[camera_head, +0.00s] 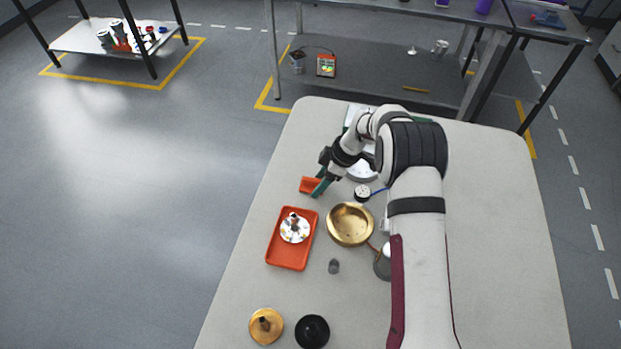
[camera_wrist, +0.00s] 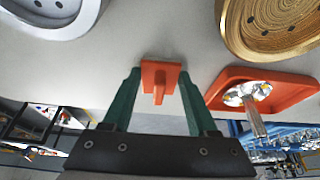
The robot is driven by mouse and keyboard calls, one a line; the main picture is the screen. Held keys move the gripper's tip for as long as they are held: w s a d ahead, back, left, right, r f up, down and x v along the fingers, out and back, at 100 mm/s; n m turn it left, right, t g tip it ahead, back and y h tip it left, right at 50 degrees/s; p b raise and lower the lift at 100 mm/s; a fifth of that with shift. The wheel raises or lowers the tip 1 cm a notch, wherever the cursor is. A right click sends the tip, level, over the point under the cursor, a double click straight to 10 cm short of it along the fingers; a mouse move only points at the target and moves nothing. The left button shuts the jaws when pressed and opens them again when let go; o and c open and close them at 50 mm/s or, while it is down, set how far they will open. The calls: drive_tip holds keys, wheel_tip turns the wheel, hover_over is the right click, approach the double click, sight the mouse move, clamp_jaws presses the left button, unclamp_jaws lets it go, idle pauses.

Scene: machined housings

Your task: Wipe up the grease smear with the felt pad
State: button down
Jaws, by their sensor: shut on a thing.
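An orange tray (camera_head: 273,253) holding a silver flanged part (camera_head: 295,229) lies in front of my gripper. A brass housing (camera_head: 350,241) and a small white-topped round part (camera_head: 362,192) stand to its right.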

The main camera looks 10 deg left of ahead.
drive_tip(key=shift+d, duration=1.05)
wheel_tip(320, 180, up, 8)
drive_tip(key=shift+r, duration=0.1)
